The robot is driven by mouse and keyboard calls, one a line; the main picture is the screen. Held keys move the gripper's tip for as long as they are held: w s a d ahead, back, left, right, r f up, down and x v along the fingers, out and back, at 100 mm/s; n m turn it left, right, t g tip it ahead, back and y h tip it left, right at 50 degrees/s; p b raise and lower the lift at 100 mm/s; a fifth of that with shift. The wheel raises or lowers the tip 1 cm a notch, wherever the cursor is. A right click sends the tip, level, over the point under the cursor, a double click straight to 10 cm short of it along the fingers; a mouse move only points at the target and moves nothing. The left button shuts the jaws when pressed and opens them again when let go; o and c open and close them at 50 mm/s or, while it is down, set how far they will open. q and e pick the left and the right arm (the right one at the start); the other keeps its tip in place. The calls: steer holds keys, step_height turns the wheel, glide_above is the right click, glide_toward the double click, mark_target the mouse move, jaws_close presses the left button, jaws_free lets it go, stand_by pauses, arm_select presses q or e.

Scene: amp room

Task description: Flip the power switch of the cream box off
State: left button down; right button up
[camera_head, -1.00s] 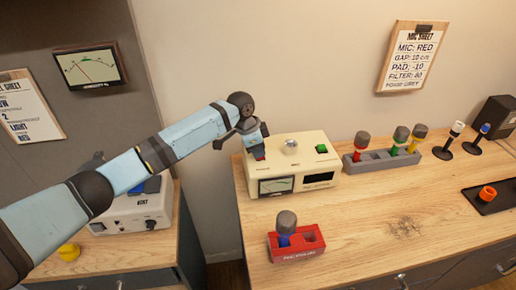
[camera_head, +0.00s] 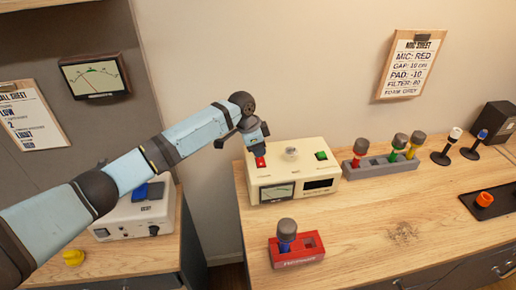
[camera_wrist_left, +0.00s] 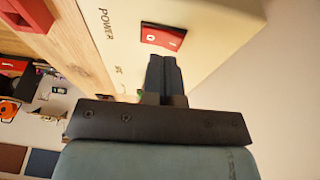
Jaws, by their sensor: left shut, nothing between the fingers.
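The cream box (camera_head: 275,192) stands on the wooden counter, with a meter and a dark display on its front. Its red power switch (camera_head: 260,162) is on top at the left; in the left wrist view the red rocker (camera_wrist_left: 163,38) sits beside the printed word POWER. My left gripper (camera_head: 257,148) is shut and empty, just above and behind the switch. In the left wrist view its closed fingertips (camera_wrist_left: 163,60) are close to the rocker's edge; I cannot tell whether they touch. My right gripper is not in view.
A green button (camera_head: 321,155) and a round knob (camera_head: 291,152) are also on the box top. A grey rack (camera_head: 375,163) of microphones stands to the right, a red holder (camera_head: 297,255) with one microphone in front. The counter's front right is mostly clear.

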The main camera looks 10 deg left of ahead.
arm_select(q)
step_height(320, 180, up, 3)
steer(key=shift+s+f+p, duration=0.1)
steer(key=shift+f+p, duration=0.1)
steer(key=shift+p, duration=0.55)
step_height(320, 180, up, 9)
steer(key=s+a+b, duration=0.2)
steer(key=s, duration=0.1)
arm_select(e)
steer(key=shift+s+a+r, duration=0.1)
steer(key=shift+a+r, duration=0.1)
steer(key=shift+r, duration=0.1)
arm_select(q)
steer(key=shift+d+f, duration=0.1)
steer(key=shift+f, duration=0.05)
